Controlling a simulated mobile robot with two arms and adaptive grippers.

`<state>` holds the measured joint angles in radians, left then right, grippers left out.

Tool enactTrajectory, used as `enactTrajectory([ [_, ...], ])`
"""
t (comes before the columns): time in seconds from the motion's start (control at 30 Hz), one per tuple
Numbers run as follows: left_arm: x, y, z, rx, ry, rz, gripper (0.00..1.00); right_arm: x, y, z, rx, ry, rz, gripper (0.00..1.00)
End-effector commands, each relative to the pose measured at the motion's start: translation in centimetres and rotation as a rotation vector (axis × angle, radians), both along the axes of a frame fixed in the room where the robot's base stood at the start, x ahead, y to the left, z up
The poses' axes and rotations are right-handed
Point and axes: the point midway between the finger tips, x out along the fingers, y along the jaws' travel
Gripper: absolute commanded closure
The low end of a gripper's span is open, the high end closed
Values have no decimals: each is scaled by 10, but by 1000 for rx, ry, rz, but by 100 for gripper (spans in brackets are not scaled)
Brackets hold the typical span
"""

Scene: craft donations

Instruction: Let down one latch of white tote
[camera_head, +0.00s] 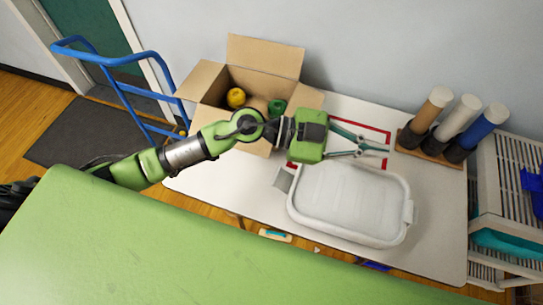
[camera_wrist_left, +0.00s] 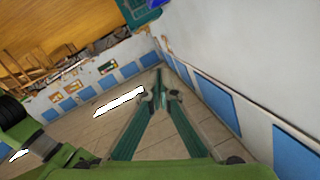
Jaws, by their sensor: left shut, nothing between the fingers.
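The white tote (camera_head: 350,205) sits lidded on the white table, below and right of my left gripper in the head view. A grey latch (camera_head: 283,180) sticks outward at its left end. Another latch (camera_head: 409,212) sits close against its right end. My left gripper (camera_head: 388,150) is over the table beyond the tote's far edge, with its fingers pointing right. In the left wrist view the fingertips (camera_wrist_left: 160,96) meet with nothing between them, and the tote does not show. My right gripper is not in view.
An open cardboard box (camera_head: 265,55) holds yellow and green items at the back left. A red-edged sheet (camera_head: 375,134) lies under my gripper. A wooden rack (camera_head: 430,147) with upright rolls stands right. A blue cart (camera_head: 115,75) and a white shelf (camera_head: 510,180) flank the table.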

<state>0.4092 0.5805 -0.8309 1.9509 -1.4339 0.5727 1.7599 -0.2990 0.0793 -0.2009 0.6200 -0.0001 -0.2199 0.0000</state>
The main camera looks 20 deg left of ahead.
Motion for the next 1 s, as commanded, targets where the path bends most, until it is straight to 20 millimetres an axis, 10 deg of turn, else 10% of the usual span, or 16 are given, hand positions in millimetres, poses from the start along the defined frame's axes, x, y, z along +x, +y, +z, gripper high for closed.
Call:
enactTrajectory([
  [0.2, 1, 88, -131, 618, 197, -92, 100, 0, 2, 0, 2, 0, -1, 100],
  [0.5, 23, 210, -185, 1065, 381, 61, 100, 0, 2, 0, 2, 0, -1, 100],
  [1.0, 24, 221, -217, 1102, 397, 80, 100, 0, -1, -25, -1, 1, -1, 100],
])
